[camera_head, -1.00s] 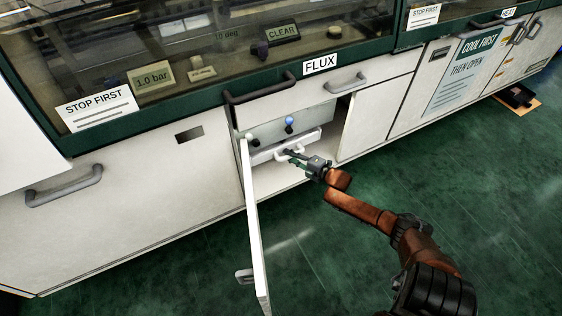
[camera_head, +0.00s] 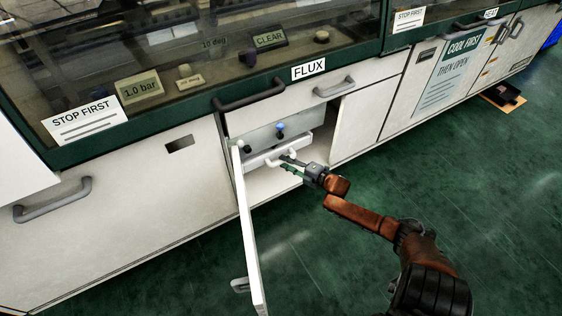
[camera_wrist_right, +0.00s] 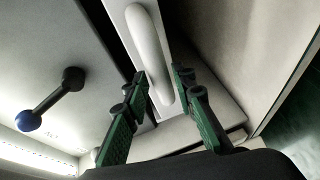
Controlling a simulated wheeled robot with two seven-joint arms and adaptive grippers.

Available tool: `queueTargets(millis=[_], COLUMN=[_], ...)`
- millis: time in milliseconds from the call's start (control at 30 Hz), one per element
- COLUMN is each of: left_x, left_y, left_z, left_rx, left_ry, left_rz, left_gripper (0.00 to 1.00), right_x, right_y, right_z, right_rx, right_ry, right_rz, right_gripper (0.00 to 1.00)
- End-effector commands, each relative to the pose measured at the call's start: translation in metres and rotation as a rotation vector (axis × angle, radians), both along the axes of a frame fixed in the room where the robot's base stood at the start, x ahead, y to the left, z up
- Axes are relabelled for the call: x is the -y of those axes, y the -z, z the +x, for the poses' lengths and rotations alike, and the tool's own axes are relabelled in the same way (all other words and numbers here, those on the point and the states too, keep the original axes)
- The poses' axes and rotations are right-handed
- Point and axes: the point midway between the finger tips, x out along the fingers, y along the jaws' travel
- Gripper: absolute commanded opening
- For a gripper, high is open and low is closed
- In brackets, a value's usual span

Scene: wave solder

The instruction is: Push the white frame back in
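The white frame (camera_head: 262,158) sits low in the open cabinet under the FLUX label, with its front edge showing. It has a white bar handle (camera_head: 291,157) on its front. In the right wrist view the handle (camera_wrist_right: 149,40) is large, and the frame's front (camera_wrist_right: 122,14) lies behind it. My right gripper (camera_head: 286,164) is at the handle. In the wrist view its green fingers (camera_wrist_right: 160,74) are spread apart, one on each side of the handle's lower end. Contact is unclear. My left gripper is not in view.
The cabinet door (camera_head: 250,235) stands open on the left, its edge toward me. A blue-knobbed valve (camera_head: 280,127) and a dark knob (camera_head: 248,148) are above the frame; the wrist view shows a blue-ended bar (camera_wrist_right: 50,100).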

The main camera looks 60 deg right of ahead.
Motion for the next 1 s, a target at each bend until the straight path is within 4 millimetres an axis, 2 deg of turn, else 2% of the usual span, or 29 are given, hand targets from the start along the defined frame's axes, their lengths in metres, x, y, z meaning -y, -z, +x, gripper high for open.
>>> queueTargets(millis=[33,200,400,600,1000], left_x=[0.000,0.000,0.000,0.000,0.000], left_y=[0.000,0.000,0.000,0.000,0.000], left_z=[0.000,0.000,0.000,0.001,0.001], left_rx=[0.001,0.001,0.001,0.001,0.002], left_ry=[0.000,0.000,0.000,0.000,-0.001], left_rz=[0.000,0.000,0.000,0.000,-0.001], left_gripper=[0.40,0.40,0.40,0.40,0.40], right_x=[-0.001,-0.004,-0.007,-0.008,-0.008], right_y=[0.000,-0.007,-0.014,-0.017,-0.017], right_z=[-0.013,-0.047,-0.077,-0.088,-0.088], right_rx=[-0.003,-0.002,-0.001,0.002,0.001], right_ry=[0.001,0.000,-0.001,-0.002,-0.002], right_rz=[0.002,0.001,0.000,0.000,0.000], right_gripper=[0.24,0.24,0.24,0.24,0.24])
